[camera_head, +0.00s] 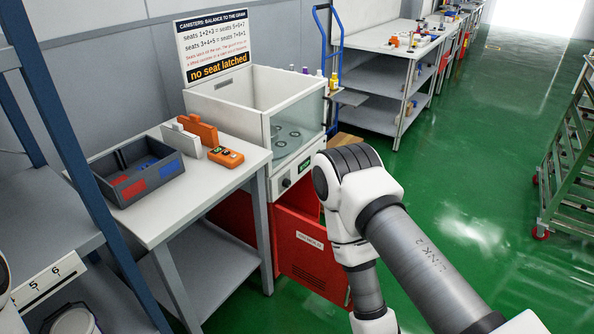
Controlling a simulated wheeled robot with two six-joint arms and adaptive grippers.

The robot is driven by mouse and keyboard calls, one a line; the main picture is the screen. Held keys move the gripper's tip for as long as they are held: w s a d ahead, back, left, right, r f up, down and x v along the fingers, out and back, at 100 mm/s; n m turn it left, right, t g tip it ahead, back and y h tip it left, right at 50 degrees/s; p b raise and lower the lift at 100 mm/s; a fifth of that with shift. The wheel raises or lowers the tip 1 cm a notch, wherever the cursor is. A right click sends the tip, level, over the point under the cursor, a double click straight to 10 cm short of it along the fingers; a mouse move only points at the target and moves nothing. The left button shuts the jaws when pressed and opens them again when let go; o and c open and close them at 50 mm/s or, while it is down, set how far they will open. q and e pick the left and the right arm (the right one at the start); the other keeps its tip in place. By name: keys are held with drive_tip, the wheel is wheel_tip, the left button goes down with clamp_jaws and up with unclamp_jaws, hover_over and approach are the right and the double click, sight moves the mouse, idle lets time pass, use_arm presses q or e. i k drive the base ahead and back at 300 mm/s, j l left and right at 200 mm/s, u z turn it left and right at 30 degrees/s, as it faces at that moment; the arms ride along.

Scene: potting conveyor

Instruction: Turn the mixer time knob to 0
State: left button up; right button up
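A white box-shaped machine (233,121) with an open top and a clear front pane stands beyond the table. Several round seats show through the pane. A small dark round knob (286,183) sits on its front panel, left of a small green display (303,167). I cannot read the knob's setting or the display, nor tell if this is the mixer time knob. My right arm comes in from the lower right, bends right of the machine and runs down out of the picture. Neither gripper is in view.
A table (217,177) holds a grey bin (112,187), an orange handheld device (226,156) and upright orange and white pieces. A red cabinet (312,254) is under the machine. Blue-framed shelving stands left, a green rack (571,160) right. Green floor lies open between.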

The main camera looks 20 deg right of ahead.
sight(287, 183)
drive_tip(key=i+l, duration=0.1)
drive_tip(key=l, duration=0.65)
drive_tip(key=i+l, duration=0.1)
drive_tip(key=l, duration=0.65)
drive_tip(key=i+l, duration=0.1)
drive_tip(key=l, duration=1.4)
drive_tip(key=i+l, duration=0.15)
drive_tip(key=l, duration=0.65)
drive_tip(key=i+l, duration=0.55)
